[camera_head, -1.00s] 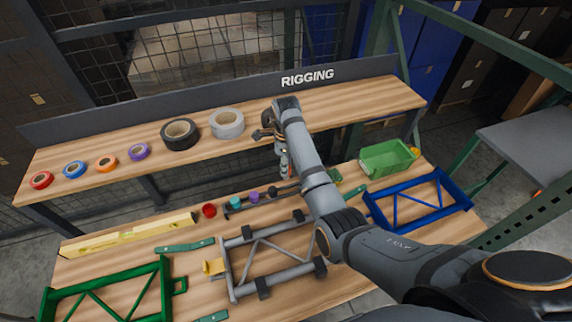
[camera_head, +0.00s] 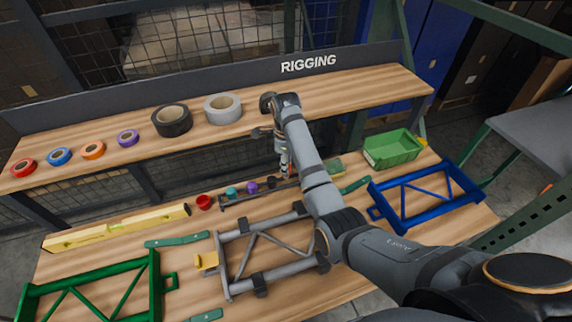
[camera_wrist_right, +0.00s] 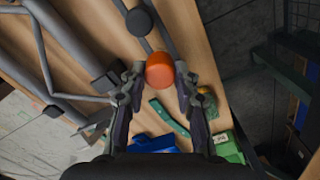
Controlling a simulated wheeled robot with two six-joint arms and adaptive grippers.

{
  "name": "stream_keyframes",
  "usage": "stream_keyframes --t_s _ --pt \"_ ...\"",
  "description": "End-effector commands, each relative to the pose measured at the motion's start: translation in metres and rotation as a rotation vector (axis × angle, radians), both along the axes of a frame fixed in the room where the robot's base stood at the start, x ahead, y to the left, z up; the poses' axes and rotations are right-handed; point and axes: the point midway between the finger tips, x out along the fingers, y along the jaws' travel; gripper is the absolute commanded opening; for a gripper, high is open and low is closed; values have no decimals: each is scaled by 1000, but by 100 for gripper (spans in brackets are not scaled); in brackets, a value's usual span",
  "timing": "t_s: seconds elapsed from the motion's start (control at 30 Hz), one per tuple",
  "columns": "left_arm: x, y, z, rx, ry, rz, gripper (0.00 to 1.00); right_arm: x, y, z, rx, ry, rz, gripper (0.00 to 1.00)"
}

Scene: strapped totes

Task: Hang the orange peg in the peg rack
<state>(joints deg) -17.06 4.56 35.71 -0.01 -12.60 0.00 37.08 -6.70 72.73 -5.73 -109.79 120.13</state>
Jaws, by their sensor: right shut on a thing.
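My right gripper (camera_head: 285,170) points down over the bench at the right end of the peg rack (camera_head: 224,204), a dark rail. It also shows in the right wrist view (camera_wrist_right: 160,80), where its fingers are shut on the orange peg (camera_wrist_right: 160,70), seen as a rounded orange end. In the head view the peg is mostly hidden by the gripper. A teal peg (camera_head: 231,193), a purple peg (camera_head: 251,187) and a black peg (camera_head: 268,185) stand along the rack. I cannot tell whether the orange peg touches the rack. My left gripper is not in view.
A grey frame (camera_head: 225,270) lies in front, a blue frame (camera_head: 380,205) and green bin (camera_head: 392,150) to the right. A yellow level (camera_head: 110,228) lies left. The raised shelf (camera_head: 350,95) behind holds several tape rolls.

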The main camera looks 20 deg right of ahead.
Motion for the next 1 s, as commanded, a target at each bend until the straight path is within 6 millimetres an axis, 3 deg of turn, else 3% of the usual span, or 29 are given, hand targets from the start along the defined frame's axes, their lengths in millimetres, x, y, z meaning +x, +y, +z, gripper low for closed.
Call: stream_keyframes --t_s 0.13,0.6,0.9,0.93,1.0 --pt "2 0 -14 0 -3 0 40 0 0 -11 0 -1 0 0" --pt "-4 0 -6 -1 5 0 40 0 0 -37 0 0 0 0" --pt "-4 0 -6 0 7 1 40 0 0 -39 0 0 0 0" --pt "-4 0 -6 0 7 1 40 0 0 -39 0 0 0 34" --pt "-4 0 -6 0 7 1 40 0 0 -39 0 -1 0 44"
